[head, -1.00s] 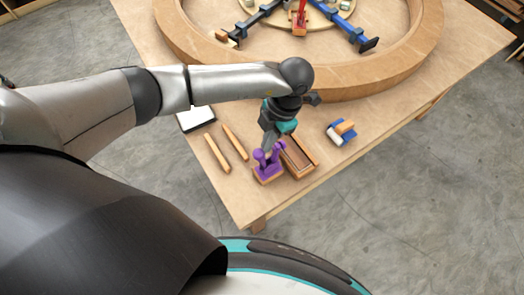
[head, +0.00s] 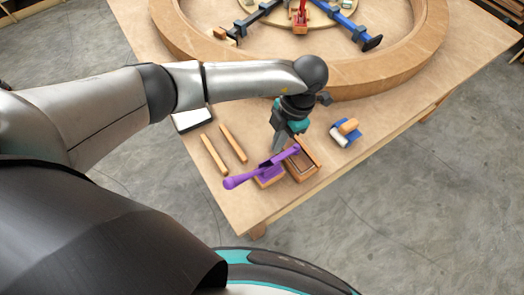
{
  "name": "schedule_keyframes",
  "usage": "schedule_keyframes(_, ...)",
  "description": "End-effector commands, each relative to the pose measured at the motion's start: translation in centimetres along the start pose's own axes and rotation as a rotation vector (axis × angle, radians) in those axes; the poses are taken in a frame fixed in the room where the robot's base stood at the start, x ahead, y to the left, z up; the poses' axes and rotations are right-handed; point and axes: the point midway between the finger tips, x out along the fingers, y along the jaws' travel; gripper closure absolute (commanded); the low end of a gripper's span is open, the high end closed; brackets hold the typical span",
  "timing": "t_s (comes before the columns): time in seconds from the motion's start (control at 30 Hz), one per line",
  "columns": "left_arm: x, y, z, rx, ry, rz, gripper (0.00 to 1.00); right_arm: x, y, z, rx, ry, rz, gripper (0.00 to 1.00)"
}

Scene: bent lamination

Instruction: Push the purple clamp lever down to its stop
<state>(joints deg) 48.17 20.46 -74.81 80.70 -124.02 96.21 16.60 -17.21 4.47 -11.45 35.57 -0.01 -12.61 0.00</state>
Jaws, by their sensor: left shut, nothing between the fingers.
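The purple clamp (head: 266,170) sits on a small wooden block near the table's front edge. Another purple part reaches up and right beside a wooden box. My left gripper (head: 277,150) is shut and empty, pointing down just behind the clamp. I cannot tell whether it touches the clamp. Its fingers partly overlap in view, and the arm above hides some table behind it. My right gripper is not in view.
An open wooden box (head: 304,163) stands right beside the clamp. Two wooden sticks (head: 223,148) lie to the left, near a white flat tray (head: 190,120). A blue and white roller (head: 344,133) lies to the right. A large bent wooden ring (head: 395,75) fills the table behind.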

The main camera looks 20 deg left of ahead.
Motion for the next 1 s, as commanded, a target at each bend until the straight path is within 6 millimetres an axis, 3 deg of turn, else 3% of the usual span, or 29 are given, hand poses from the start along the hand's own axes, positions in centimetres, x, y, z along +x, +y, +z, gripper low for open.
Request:
schedule_keyframes(0.23, -0.4, 0.1, 0.0, -0.001, -0.002, 0.000, 1.00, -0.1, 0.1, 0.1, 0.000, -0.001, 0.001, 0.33)
schedule_keyframes(0.37, -1.9, 0.1, 0.1, 0.001, -0.005, 0.001, 1.00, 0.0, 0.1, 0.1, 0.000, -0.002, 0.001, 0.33)
schedule_keyframes(0.8, -11.9, 0.1, 0.1, 0.000, -0.004, 0.002, 1.00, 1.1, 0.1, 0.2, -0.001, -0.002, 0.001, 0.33)
schedule_keyframes(1.0, -14.6, 0.0, 0.0, 0.000, -0.001, 0.001, 1.00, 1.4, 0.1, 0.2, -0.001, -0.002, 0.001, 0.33)
